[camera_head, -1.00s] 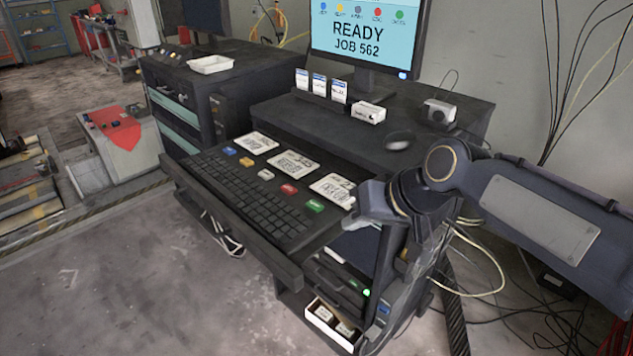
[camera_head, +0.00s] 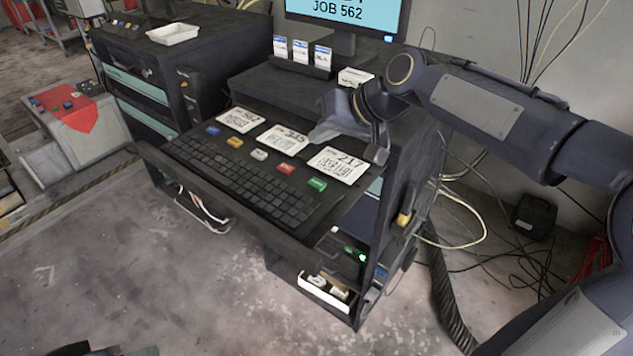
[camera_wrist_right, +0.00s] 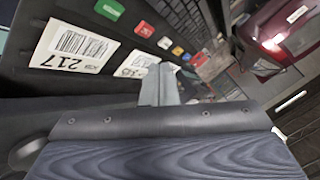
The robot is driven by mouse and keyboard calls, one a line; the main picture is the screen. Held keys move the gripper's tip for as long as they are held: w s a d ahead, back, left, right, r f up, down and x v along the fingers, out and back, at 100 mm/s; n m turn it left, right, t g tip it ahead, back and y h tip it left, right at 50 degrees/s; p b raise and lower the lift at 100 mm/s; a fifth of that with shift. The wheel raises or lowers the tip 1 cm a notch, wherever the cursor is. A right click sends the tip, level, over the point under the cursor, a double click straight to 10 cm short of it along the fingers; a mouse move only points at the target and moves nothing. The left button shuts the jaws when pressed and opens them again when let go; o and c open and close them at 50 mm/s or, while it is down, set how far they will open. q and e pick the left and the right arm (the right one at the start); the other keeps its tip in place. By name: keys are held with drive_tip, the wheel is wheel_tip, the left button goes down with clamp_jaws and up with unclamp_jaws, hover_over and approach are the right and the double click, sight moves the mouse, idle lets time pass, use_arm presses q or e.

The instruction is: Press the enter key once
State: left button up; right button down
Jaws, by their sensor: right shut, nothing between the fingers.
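A black keyboard (camera_head: 245,180) lies on the pulled-out tray of a dark console. Along its far edge sit a blue key (camera_head: 213,131), a yellow key (camera_head: 234,142), a white key (camera_head: 260,155), a red key (camera_head: 286,168) and a green key (camera_head: 317,185). The label of an enter key is too small to read. My right gripper (camera_head: 322,133) is over the back of the tray, above the number cards, apart from the keys. In the right wrist view its fingers (camera_wrist_right: 160,86) are shut and empty, with the green key (camera_wrist_right: 109,9) beyond them. My left gripper does not show.
Number cards, one marked 217 (camera_head: 338,163), lie behind the keys. A monitor (camera_head: 345,15) reading JOB 562 stands behind, with small boxes (camera_head: 302,52) on the shelf below. A white tray (camera_head: 173,33) sits on the left cabinet. Cables lie on the floor at right.

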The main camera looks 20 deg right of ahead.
sight(321, 185)
drive_tip(key=shift+f+b, duration=3.4)
drive_tip(key=shift+f, duration=0.9)
drive_tip(key=shift+f, duration=0.1)
drive_tip(key=shift+f+b, duration=0.3)
drive_tip(key=shift+b, duration=0.05)
drive_tip(key=shift+f+b, duration=0.4)
drive_tip(key=shift+f, duration=0.05)
drive_tip(key=shift+r, duration=0.1)
drive_tip(key=shift+r+p, duration=0.65)
drive_tip(key=shift+r, duration=0.1)
wheel_tip(321, 185, up, 5)
drive_tip(key=p, duration=0.4)
